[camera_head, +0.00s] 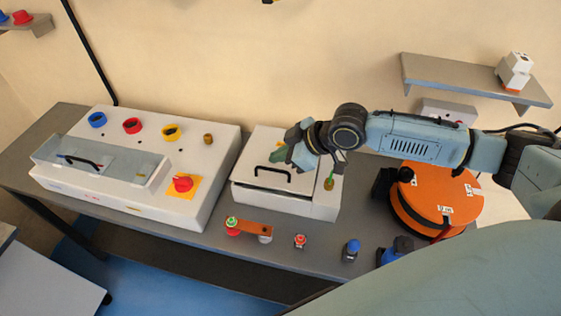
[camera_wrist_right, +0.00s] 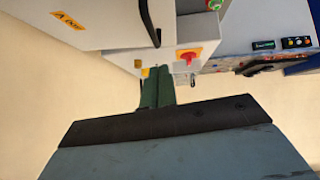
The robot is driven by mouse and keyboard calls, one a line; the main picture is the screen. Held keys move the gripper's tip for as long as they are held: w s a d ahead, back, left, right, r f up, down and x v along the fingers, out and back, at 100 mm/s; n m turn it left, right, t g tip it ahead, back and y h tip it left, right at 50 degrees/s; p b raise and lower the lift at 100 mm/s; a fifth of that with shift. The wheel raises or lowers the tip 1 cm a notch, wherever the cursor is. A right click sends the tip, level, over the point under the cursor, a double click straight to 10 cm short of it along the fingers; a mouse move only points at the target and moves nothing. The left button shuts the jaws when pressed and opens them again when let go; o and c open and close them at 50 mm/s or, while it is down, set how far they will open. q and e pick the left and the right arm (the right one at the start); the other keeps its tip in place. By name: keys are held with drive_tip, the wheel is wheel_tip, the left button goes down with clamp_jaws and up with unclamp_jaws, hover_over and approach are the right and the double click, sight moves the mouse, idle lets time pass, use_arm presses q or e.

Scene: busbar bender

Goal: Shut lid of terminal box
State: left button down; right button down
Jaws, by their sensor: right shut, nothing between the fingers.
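The white terminal box (camera_head: 284,205) stands on the grey bench in the middle of the head view. Its pale lid (camera_head: 255,158) lies down over the top, with a black handle (camera_head: 272,173). A dark line runs under the lid's front edge; I cannot tell whether it is fully seated. My right gripper (camera_head: 281,156) is above the lid's back part, just behind the handle, with its green fingers shut and empty. The fingers show in the right wrist view (camera_wrist_right: 157,87). Any contact with the lid is unclear. My left gripper is not in view.
A white control panel (camera_head: 200,190) with a red knob (camera_head: 183,183) stands to the left. An orange round case (camera_head: 440,200) is to the right. A copper bar (camera_head: 250,228) and several small parts lie along the front edge. A grey shelf (camera_head: 470,80) hangs on the wall.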

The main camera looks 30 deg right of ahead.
sight(280, 172)
drive_tip(key=shift+w+d+f, duration=0.15)
drive_tip(key=shift+f, duration=1.75)
drive_tip(key=f, duration=0.2)
drive_tip(key=shift+s+a+f+b, duration=0.3)
drive_tip(key=shift+f+b, duration=0.05)
drive_tip(key=shift+b, duration=0.05)
drive_tip(key=shift+s+f, duration=0.15)
drive_tip(key=shift+f, duration=0.1)
drive_tip(key=shift+s, duration=0.15)
